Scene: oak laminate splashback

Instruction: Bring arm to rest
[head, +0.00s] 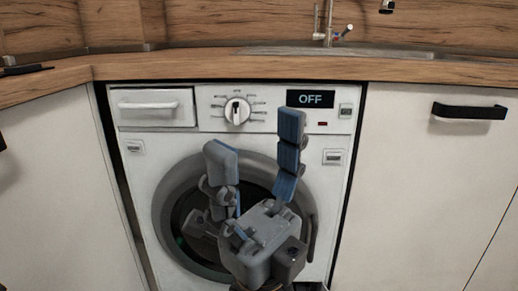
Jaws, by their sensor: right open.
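My right gripper (256,150) is open and empty in the lower middle of the head view, its two blue-padded fingers spread and pointing up. It stands in front of the washing machine (338,200) and covers part of the round door (172,190). I cannot tell whether it touches the machine. The door looks closed, though the gripper hides part of its rim. The machine's display (311,99) reads OFF. My left gripper is not in view.
The wooden worktop (200,68) runs above the machine, with a sink (350,51) and tap (328,28) at the back. White cabinets stand on both sides; the right one has a black handle (469,111) that sticks out.

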